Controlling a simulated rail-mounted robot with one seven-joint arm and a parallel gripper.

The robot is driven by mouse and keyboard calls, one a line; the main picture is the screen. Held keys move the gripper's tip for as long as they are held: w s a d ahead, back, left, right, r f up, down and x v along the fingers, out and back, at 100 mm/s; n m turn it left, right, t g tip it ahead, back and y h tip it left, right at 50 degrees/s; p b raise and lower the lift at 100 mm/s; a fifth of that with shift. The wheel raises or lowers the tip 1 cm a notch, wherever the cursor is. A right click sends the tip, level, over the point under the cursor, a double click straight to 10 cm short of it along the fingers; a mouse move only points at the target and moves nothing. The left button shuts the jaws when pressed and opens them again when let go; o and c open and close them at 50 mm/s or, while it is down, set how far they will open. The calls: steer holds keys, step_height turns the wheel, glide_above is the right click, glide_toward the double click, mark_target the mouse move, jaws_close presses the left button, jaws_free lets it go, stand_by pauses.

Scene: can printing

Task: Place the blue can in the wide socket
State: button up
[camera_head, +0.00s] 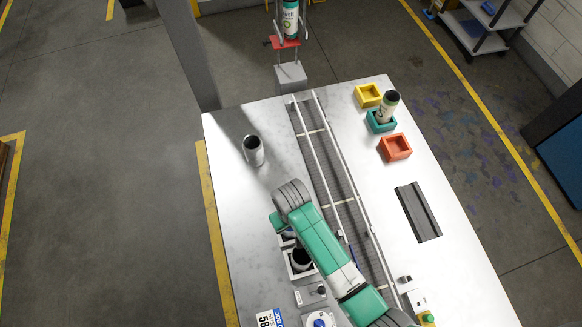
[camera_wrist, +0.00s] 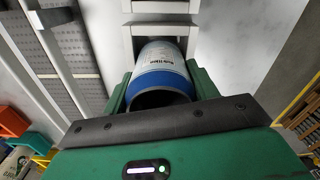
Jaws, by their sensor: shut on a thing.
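The blue can (camera_wrist: 168,78), with a white printed band and a dark open end facing the camera, is between the green fingers of my gripper (camera_wrist: 163,82) in the wrist view. My gripper is shut on it. White socket frames (camera_wrist: 160,7) show just beyond the can. In the head view, my arm covers most of the can and gripper. A white socket (camera_head: 293,275) with a dark cylindrical thing in it stands beside my arm; another white socket is partly hidden behind it. I cannot tell which is wide, or whether the held can touches a socket.
A conveyor (camera_head: 338,180) runs along the table. A silver can (camera_head: 253,151) stands to its left. A dark grooved block (camera_head: 418,212) lies nearer.

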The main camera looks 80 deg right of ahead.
steer(key=o, duration=0.9)
steer(key=shift+o, duration=0.2)
step_height(320, 180, up, 12)
steer(key=shift+r, duration=0.1)
steer(key=shift+w, duration=0.1)
